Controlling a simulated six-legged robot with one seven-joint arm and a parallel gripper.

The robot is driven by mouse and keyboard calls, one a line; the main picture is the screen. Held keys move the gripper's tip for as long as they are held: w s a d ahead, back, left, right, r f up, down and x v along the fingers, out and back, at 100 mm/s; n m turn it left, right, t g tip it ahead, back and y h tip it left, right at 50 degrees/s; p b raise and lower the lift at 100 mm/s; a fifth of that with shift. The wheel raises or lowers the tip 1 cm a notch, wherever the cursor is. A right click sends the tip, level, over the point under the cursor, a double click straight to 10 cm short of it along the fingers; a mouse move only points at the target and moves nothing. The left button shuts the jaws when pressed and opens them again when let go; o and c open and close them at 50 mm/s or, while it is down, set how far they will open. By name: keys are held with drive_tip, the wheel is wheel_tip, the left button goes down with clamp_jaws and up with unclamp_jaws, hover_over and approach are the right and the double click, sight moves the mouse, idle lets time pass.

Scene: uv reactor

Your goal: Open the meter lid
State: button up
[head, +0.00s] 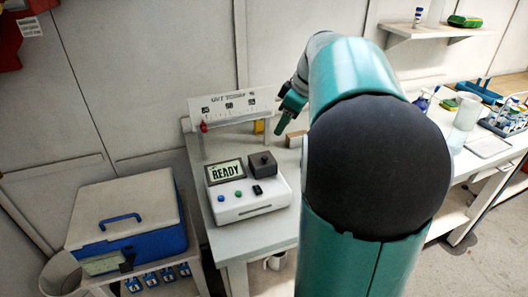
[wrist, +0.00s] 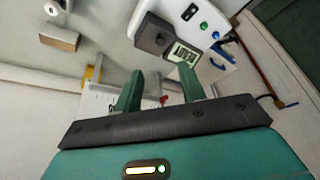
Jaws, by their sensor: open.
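The meter (head: 250,203) is a white box on the bench, with a screen reading READY and blue, green and black buttons. Its lid (head: 262,166) is a dark grey square block with a small knob, at the meter's back right, and it looks closed. In the wrist view the meter (wrist: 185,12) is upside down at the top, with the dark lid (wrist: 155,36) beside the screen. My gripper (wrist: 160,88) is open and empty, its two teal fingers apart. In the head view my gripper (head: 289,105) is above and behind the meter, touching nothing; my arm hides part of the bench.
A white labelled rack (head: 228,104) stands behind the meter, with a red item at its left end. A small brown block (head: 295,139) lies right of it. A blue-and-white cooler (head: 125,222) is on a lower stand at left. Bottles and trays fill the right bench.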

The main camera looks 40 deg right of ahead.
sight(265, 156)
drive_tip(key=x, duration=1.3)
drive_tip(key=shift+a+r, duration=0.1)
drive_tip(key=shift+c, duration=0.2)
clamp_jaws()
